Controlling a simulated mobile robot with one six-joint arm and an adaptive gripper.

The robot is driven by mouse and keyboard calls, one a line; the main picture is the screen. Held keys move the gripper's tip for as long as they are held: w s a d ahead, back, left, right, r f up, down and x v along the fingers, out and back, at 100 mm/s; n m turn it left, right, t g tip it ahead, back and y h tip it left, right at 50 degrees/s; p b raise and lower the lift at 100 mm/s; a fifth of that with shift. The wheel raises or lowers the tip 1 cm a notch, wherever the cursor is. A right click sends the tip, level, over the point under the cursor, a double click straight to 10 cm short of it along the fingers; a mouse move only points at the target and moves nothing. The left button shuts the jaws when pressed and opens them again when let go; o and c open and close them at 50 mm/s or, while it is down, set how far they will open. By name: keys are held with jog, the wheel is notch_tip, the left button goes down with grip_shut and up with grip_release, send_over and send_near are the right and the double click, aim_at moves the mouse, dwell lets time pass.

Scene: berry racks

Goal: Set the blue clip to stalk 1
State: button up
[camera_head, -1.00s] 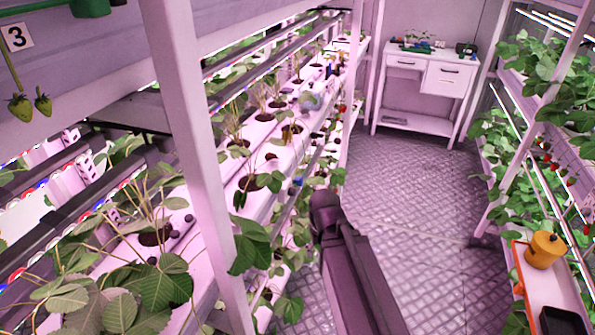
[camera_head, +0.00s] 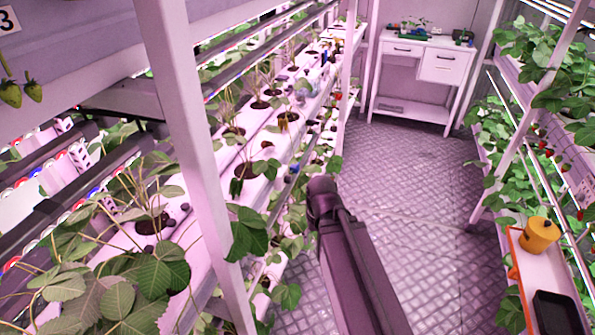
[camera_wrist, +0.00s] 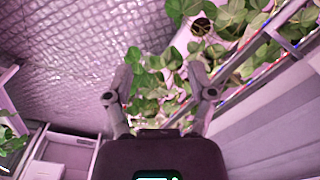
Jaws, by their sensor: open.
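My gripper (camera_wrist: 160,90) shows in the wrist view with its two fingers spread wide and nothing between them. Green strawberry leaves (camera_wrist: 150,88) lie beyond and between the fingers. In the head view my arm is at lower centre, over the aisle; the fingers do not show there. No blue clip can be picked out for certain; small blue specks on the left rack (camera_head: 262,190) are too small to identify. No number 1 is readable. A sign with a 3 (camera_head: 8,20) is at top left, above two green berries (camera_head: 22,92).
A white post (camera_head: 180,120) stands in front of the left rack, and leaves overhang its edge. A white desk (camera_head: 415,75) stands at the far end. An orange pot (camera_head: 538,235) sits on a tray by the right rack. The patterned aisle floor (camera_head: 420,190) is clear.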

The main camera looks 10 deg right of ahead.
jog(key=w+f+m+y+b, duration=0.1)
jog(key=w+f+y+b, duration=0.2)
jog(key=w+y+b, duration=0.15)
jog(key=m+t+y+b, duration=0.5)
jog(key=t+y+b, duration=0.4)
jog(key=y+b, duration=0.15)
send_near(296, 172)
jog(key=d, duration=0.3)
jog(key=shift+s+d+p, duration=0.3)
jog(key=shift+p, duration=0.05)
jog(key=shift+r+x, duration=0.2)
jog(key=shift+x, duration=6.65)
jog(key=shift+s, duration=0.1)
